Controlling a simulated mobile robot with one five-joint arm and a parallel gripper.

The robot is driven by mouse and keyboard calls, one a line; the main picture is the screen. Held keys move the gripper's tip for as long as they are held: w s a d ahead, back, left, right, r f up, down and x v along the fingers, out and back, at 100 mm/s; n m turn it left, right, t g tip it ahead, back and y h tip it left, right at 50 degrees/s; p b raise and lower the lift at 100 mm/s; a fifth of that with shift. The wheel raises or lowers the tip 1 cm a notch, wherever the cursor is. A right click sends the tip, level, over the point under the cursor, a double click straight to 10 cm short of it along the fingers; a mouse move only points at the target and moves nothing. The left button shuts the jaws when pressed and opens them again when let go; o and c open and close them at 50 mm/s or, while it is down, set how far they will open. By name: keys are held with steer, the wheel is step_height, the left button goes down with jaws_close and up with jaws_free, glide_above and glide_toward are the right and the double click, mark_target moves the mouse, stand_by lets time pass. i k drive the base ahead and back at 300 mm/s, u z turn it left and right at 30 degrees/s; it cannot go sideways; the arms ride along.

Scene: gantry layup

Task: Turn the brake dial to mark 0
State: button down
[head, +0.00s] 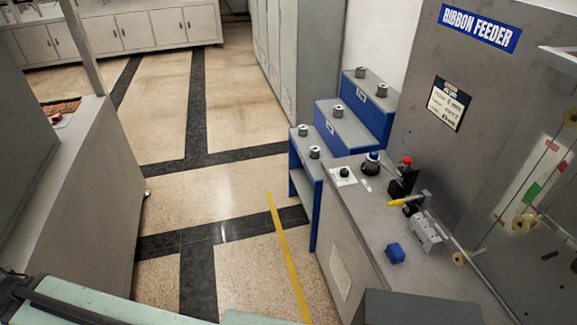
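A small black knob on a white square plate (344,175) sits on the grey top of the ribbon feeder bench (365,215), near its far left corner. It looks like the brake dial. Its marks and pointer are too small to read, so I cannot tell its setting. My gripper does not show in the head view, and nothing is seen touching the knob.
Beside the plate stand a dark round pot with a blue-and-white top (371,164) and a red button on a black box (406,161). A yellow-handled lever (397,202) and a blue block (394,254) are nearer. Blue stepped shelves (344,127) adjoin. Floor on the left is clear.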

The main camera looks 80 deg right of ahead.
mark_target(344, 172)
steer(key=z, duration=2.8)
steer(key=k, duration=0.35)
steer(key=z, duration=0.45)
steer(key=i, duration=0.5)
steer(key=u, duration=0.15)
steer(key=k, duration=1.15)
steer(key=u, duration=0.25)
steer(key=i, duration=0.7)
steer(key=u, duration=0.1)
